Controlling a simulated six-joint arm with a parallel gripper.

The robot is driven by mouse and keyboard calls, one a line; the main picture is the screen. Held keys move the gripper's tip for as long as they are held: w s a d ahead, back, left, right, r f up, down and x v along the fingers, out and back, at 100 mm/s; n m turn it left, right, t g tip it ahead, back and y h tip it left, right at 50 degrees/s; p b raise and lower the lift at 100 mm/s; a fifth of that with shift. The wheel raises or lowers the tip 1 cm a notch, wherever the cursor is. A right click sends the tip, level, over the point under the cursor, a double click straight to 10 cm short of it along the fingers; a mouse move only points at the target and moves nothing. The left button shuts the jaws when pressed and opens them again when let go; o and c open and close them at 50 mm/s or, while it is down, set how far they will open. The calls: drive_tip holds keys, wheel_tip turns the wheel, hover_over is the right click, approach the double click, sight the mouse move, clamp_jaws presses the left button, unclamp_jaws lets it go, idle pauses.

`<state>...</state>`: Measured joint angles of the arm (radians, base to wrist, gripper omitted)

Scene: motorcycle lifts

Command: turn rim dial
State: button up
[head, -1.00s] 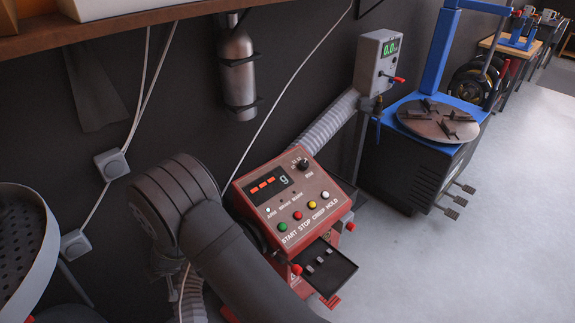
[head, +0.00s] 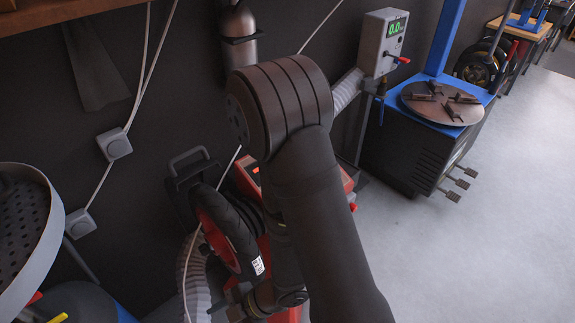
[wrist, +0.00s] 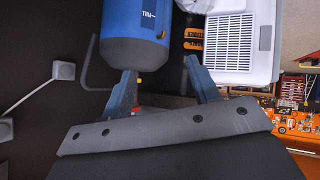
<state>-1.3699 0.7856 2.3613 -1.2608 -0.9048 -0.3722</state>
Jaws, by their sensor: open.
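The red console (head: 346,183) carried the dial among its buttons and display in the earlier head view. Now my arm covers nearly all of the console in the head view, and only red edges show. The rim dial is hidden, and I cannot make it out in the wrist view. My gripper (wrist: 159,70) shows in the wrist view with its two fingers spread apart and nothing held between them. In the head view I cannot clearly see the fingers.
A wheel with a red rim and black tyre (head: 228,232) stands left of my arm. A grey box with a green readout (head: 385,42) and a blue lift with a round plate (head: 445,103) are at right. The wrist view shows a blue cylinder (wrist: 135,25) and a white vented unit (wrist: 230,45).

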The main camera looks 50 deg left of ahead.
drive_tip(key=w+d+m+t+h, duration=0.1)
drive_tip(key=w+m+t+h, duration=0.6)
drive_tip(key=w+m, duration=2.4)
drive_tip(key=w+a+r+m+y, duration=0.3)
drive_tip(key=w+a+m+y, duration=0.2)
drive_tip(key=w+m, duration=0.3)
drive_tip(key=w+a+r+m+t+y, duration=0.1)
drive_tip(key=w+a+r+m+y, duration=0.4)
drive_tip(key=w, duration=0.5)
drive_tip(key=w+a+r+m+y, duration=0.2)
drive_tip(key=w+a+m+y, duration=0.2)
drive_tip(key=w+m+y, duration=0.45)
drive_tip(key=a+f+h, duration=0.1)
drive_tip(key=a+f, duration=0.1)
drive_tip(key=a, duration=0.3)
drive_tip(key=a+f+h, duration=0.1)
drive_tip(key=a+f, duration=0.1)
drive_tip(key=a, duration=0.3)
drive_tip(key=a+f+n+h, duration=0.1)
drive_tip(key=a+f, duration=0.1)
drive_tip(key=a, duration=0.3)
drive_tip(key=shift+w+a+f, duration=0.1)
drive_tip(key=shift+w+a, duration=0.05)
drive_tip(key=shift+a, duration=0.1)
drive_tip(key=c, duration=1)
